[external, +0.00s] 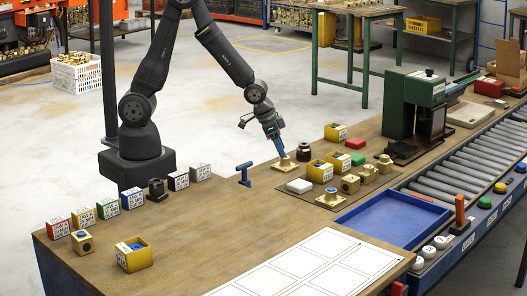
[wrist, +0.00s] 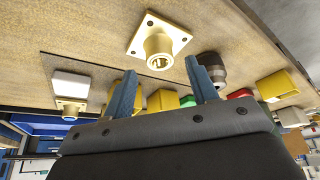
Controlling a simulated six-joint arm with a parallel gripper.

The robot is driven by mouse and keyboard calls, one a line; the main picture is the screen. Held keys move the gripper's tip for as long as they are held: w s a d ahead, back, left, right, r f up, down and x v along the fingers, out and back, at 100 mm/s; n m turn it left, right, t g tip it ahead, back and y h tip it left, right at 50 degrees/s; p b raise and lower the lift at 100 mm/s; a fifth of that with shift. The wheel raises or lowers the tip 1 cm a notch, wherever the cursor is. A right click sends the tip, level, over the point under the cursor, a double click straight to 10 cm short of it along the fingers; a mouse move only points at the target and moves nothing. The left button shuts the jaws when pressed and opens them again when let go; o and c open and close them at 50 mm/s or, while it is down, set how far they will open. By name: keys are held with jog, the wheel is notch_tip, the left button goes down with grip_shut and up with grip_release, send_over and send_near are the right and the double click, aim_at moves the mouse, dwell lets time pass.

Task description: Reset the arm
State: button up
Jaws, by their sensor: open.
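My gripper (external: 279,148) is at the middle of the wooden bench, pointing down. In the wrist view its two blue fingers (wrist: 163,80) are spread apart with nothing between them. A brass flanged piece (external: 284,164) with a square base and round neck stands just below the fingertips in the external view. In the wrist view the same flanged piece (wrist: 158,46) lies just beyond the fingertips; I cannot tell whether they touch it.
A dark round part (external: 304,152), yellow bins (external: 320,172) and a white block (external: 299,186) are close by. A green machine (external: 412,103) and roller conveyor (external: 455,160) are to the right. Free air is above the bench's left part.

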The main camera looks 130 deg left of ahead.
jog(key=x, duration=0.2)
jog(key=shift+w+a+f, duration=0.15)
jog(key=shift+f, duration=0.25)
notch_tip(320, 180, up, 4)
jog(key=shift+r, duration=0.15)
jog(key=w+d+r, duration=0.2)
jog(key=d+r, duration=0.4)
jog(key=d, duration=0.5)
jog(key=w+d+r+m+h, duration=0.1)
jog(key=w+d+m, duration=0.1)
jog(key=d, duration=0.6)
jog(key=w+d+r+m, duration=0.1)
jog(key=w+d+m, duration=0.2)
jog(key=w+d, duration=0.2)
jog(key=w+d+r+m+t+h, duration=0.1)
jog(key=w+d+r+m, duration=0.1)
jog(key=d, duration=1)
jog(key=shift+w+m+h, duration=0.3)
jog(key=shift+w+m, duration=0.2)
jog(key=shift+w, duration=0.65)
jog(key=shift+o, duration=0.5)
